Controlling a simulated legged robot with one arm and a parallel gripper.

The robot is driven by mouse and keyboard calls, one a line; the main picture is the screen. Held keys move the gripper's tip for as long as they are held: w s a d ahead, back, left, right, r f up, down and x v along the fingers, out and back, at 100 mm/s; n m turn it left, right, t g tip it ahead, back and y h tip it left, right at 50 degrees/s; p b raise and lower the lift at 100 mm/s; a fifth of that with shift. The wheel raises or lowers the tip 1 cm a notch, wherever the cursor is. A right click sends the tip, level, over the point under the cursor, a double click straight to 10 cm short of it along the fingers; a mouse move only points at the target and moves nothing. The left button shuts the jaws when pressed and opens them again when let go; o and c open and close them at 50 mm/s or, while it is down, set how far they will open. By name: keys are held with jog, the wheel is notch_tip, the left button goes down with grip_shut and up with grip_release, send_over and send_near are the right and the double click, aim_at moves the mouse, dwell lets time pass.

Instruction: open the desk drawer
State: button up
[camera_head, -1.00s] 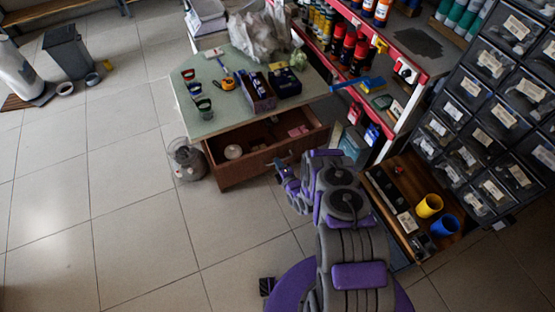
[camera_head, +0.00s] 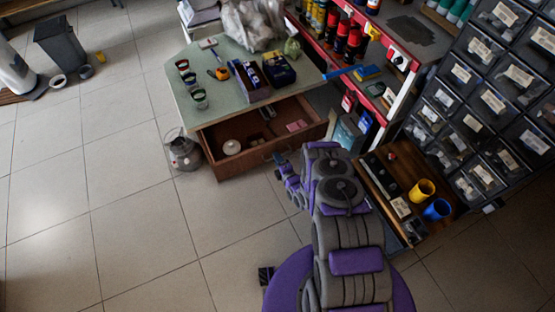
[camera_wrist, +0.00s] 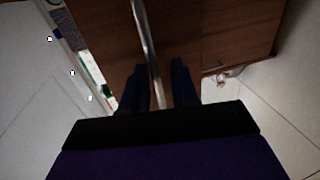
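The desk (camera_head: 225,113) has a pale green top. Its brown wooden drawer (camera_head: 255,163) is pulled well out, and its inside shows, holding a pale round item, a pink item and small dark objects. My gripper (camera_head: 281,160) is at the right part of the drawer front, on the outside. In the wrist view a shiny metal bar handle (camera_wrist: 146,40) runs along the brown drawer front (camera_wrist: 225,32) and passes between the two dark fingers of my gripper (camera_wrist: 160,80). The fingers are apart, with gaps beside the bar. Contact with the bar cannot be told.
A red-edged shelf (camera_head: 385,95) with bottles stands right of the desk. A low wooden shelf with yellow (camera_head: 422,191) and blue cups is close right of my arm.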

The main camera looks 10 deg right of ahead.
jog(key=shift+o, duration=0.4)
jog(key=shift+r, duration=0.15)
jog(key=v, duration=1.7)
jog(key=shift+s+d, duration=0.1)
